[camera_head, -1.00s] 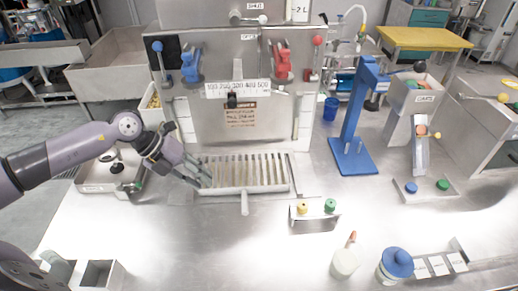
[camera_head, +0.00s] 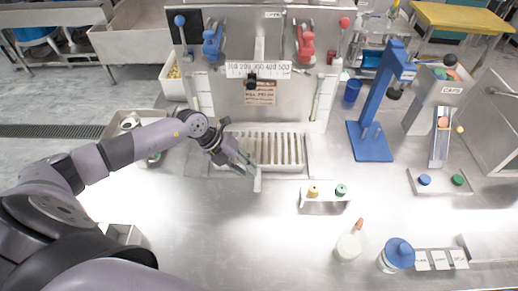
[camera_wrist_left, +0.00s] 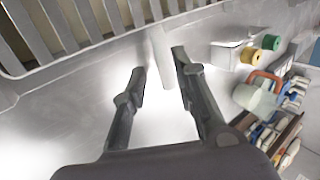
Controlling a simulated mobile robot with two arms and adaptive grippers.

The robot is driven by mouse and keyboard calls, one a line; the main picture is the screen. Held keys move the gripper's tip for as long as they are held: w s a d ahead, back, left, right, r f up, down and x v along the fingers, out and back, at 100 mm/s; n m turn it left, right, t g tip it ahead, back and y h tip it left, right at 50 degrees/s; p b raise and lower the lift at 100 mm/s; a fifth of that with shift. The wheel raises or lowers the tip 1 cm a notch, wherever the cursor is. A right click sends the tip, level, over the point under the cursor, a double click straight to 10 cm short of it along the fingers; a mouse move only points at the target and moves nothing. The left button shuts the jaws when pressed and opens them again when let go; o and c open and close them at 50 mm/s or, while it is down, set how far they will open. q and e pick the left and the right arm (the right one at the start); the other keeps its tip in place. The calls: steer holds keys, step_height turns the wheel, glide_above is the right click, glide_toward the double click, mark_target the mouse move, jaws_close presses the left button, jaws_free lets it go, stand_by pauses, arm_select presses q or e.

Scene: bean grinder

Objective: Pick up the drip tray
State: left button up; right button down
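The drip tray (camera_head: 268,135) is a pale rectangular tray with several slats at the foot of the machine in the head view. A short pale handle (camera_head: 257,183) sticks out from its front. In the left wrist view the slats (camera_wrist_left: 70,25) fill the upper left and the handle (camera_wrist_left: 162,55) points down from the tray's edge. My left gripper (camera_head: 248,164) is at the tray's front edge beside the handle. In the wrist view its fingers (camera_wrist_left: 160,65) are apart, with the handle between the tips; contact cannot be told. My right gripper is not in view.
A small stand with yellow and green knobs (camera_head: 325,200) is right of the handle. The blue stand (camera_head: 371,143) rises further right. A white bottle (camera_head: 349,247) and a blue-lidded jar (camera_head: 396,257) are near the front. The counter left of them is clear.

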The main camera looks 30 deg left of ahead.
mark_target(258, 161)
arm_select(q)
steer(key=shift+w+d+f, duration=0.15)
steer(key=shift+d, duration=0.05)
steer(key=p+x, duration=0.1)
steer(key=x, duration=0.2)
steer(key=shift+w+f+p, duration=0.15)
steer(key=shift+w+p, duration=0.25)
steer(key=shift+w, duration=0.05)
steer(key=shift+w+d+f, duration=0.15)
steer(key=shift+d+f, duration=0.15)
steer(key=shift+f, duration=0.2)
steer(key=shift+c, duration=0.5)
jaws_close()
